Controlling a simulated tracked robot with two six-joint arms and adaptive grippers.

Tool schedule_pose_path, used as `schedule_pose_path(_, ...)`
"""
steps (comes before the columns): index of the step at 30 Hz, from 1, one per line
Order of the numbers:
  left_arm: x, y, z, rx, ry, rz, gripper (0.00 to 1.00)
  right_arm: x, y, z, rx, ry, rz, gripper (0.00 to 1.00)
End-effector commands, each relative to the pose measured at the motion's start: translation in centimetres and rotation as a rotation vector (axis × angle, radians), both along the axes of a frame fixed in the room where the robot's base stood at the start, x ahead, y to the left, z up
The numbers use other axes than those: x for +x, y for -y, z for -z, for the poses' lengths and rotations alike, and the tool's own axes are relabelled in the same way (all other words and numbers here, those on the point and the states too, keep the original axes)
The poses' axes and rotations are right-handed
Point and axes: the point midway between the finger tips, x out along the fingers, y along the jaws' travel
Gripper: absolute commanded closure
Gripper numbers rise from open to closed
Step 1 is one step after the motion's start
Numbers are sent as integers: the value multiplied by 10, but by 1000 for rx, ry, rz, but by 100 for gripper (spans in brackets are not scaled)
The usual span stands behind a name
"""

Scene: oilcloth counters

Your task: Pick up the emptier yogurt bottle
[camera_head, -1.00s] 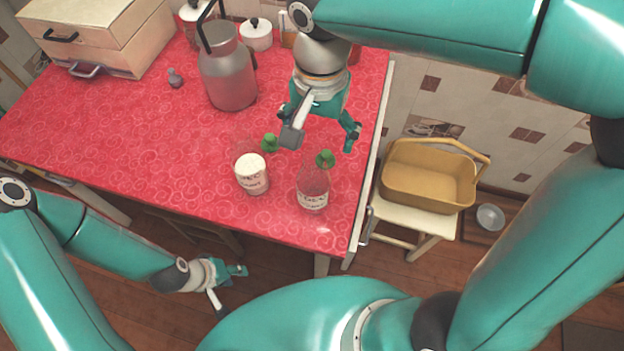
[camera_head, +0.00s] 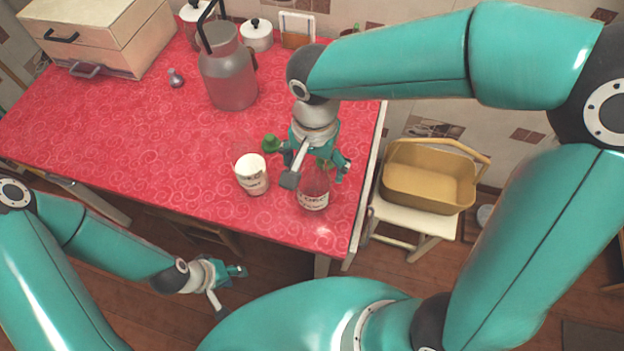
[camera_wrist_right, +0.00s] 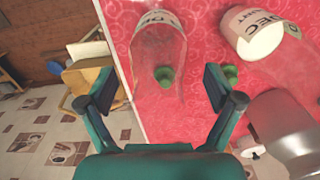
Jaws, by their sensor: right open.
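Two capped glass yogurt bottles stand upright near the counter's front right. The left bottle (camera_head: 252,182) holds white yogurt to a visible level; it is at upper right in the wrist view (camera_wrist_right: 262,38). The right bottle (camera_head: 313,197) looks see-through with little or no yogurt, so it is the emptier; it also shows in the wrist view (camera_wrist_right: 157,40). My right gripper (camera_head: 316,176) is open, its fingers around the emptier bottle's top in the head view, partly hiding it. Its green cap (camera_wrist_right: 165,77) lies between the fingers. My left gripper (camera_head: 228,288) is open, empty, below the counter's front edge.
A grey metal can (camera_head: 228,80) stands behind the bottles. A wooden box (camera_head: 110,35) and a small stopper (camera_head: 176,77) are further left. A yellow basket (camera_head: 425,180) sits on a stool to the right. The counter's left middle (camera_head: 120,125) is clear.

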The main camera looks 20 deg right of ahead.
Motion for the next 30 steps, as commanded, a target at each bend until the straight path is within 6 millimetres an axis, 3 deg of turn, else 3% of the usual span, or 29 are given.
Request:
schedule_pose_path(2, 0, 0, 0, 0, 0, 0, 60, 0, 0, 0, 0, 0, 0, 12)
schedule_pose_path(18, 0, 0, 0, 0, 0, 0, 60, 0, 0, -1, 0, 0, 0, 100)
schedule_pose_path(30, 0, 0, 0, 0, 0, 0, 60, 1, 0, -4, 1, 2, 0, 100)
